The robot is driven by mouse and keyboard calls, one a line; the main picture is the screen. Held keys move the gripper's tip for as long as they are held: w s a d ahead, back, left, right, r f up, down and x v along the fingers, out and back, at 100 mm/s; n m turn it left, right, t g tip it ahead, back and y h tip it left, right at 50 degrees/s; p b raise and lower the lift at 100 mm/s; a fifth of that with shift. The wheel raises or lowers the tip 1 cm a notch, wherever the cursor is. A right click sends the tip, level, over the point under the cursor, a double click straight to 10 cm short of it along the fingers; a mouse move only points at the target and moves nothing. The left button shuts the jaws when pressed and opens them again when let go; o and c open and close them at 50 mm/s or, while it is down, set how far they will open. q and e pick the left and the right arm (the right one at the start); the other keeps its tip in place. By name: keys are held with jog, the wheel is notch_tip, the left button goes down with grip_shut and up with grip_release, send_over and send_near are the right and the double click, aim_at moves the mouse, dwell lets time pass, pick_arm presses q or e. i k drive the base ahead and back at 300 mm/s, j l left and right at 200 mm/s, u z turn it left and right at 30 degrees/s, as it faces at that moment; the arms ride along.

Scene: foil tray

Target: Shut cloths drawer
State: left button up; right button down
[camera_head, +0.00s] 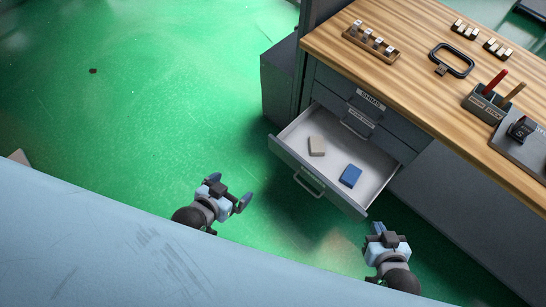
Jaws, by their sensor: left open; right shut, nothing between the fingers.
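The cloths drawer (285,152) is pulled well out of the grey cabinet under the wooden bench. A beige folded piece (317,147) and a blue one (350,176) lie inside it. Its bar handle (308,184) is on the front panel, facing down-left. My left gripper (229,190) is open and empty, left of the drawer front and apart from it. My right gripper (377,229) is shut and empty, just below the drawer's near front corner; the picture does not clearly show whether it touches.
Closed drawers with a label and handle (357,121) sit above the open one. The wooden bench top (420,95) carries a small rack (371,43), a black frame (451,60) and a holder with red and tan handles (487,103).

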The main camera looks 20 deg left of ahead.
aim_at(343, 148)
jog(key=u, duration=0.1)
jog(key=j+z, duration=0.1)
jog(key=z, duration=0.5)
jog(key=j+z, duration=0.4)
jog(key=k+j+z, duration=0.15)
jog(key=j+z, duration=0.2)
jog(key=j, duration=0.25)
jog(key=k+j+z, duration=0.1)
jog(key=j, duration=0.25)
jog(key=k+j, duration=0.1)
jog(key=j, duration=0.25)
jog(key=k+j+z, duration=0.15)
jog(key=j, duration=0.2)
jog(key=i+j, duration=0.25)
jog(key=j, duration=0.15)
